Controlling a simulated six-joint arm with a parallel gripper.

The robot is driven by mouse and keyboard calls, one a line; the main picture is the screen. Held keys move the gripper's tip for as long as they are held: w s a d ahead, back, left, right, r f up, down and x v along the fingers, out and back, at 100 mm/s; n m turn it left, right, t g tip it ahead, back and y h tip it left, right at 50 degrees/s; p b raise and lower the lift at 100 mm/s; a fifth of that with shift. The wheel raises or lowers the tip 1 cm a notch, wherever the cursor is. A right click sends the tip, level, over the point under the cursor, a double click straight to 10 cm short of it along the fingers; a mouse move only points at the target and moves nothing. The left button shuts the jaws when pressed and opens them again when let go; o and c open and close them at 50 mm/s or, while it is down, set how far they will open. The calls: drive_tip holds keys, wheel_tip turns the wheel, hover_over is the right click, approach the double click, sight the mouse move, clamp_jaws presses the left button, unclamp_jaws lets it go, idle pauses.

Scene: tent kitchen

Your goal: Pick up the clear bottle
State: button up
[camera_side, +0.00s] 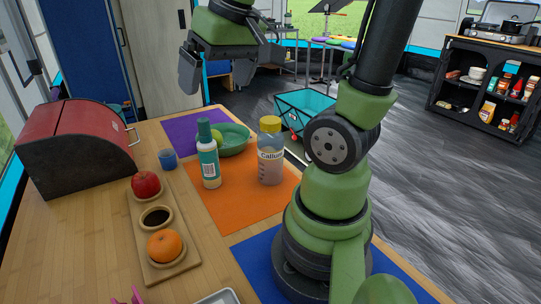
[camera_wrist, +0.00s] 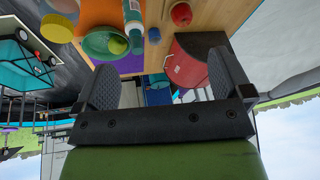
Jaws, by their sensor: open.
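The clear bottle (camera_side: 271,170) has a yellow cap and a pale label. It stands upright on the orange mat (camera_side: 238,215), close to my arm. In the wrist view its yellow cap and part of its body (camera_wrist: 57,28) show at the upper left. My gripper (camera_side: 216,74) is open and empty, raised above the far part of the table, up and left of the bottle in the side view. In the wrist view both fingers (camera_wrist: 163,78) are spread wide with nothing between them.
A white and teal bottle (camera_side: 209,169) stands left of the clear bottle. Behind them is a green bowl (camera_side: 236,146) holding a green fruit. A wooden tray (camera_side: 149,229) holds an apple, a dark cup and an orange. A red bread box (camera_side: 75,140) stands at the left.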

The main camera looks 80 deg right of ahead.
drive_tip(key=d+f+m+g, duration=0.15)
drive_tip(key=d+f, duration=0.25)
drive_tip(key=d, duration=0.5)
drive_tip(key=g, duration=0.3)
hover_over(272, 134)
drive_tip(key=w+d, duration=0.1)
drive_tip(key=f, duration=0.3)
drive_tip(key=shift+w+d+f+m+t, duration=0.1)
drive_tip(key=shift+w+f+m+t, duration=0.1)
drive_tip(key=shift+f+m+t, duration=0.1)
drive_tip(key=shift+y, duration=0.3)
drive_tip(key=f, duration=0.4)
drive_tip(key=shift+s+d+f, duration=0.1)
drive_tip(key=shift+s+d, duration=0.25)
drive_tip(key=shift+s, duration=0.05)
drive_tip(key=shift+f, duration=3.2)
drive_tip(key=c, duration=1.2)
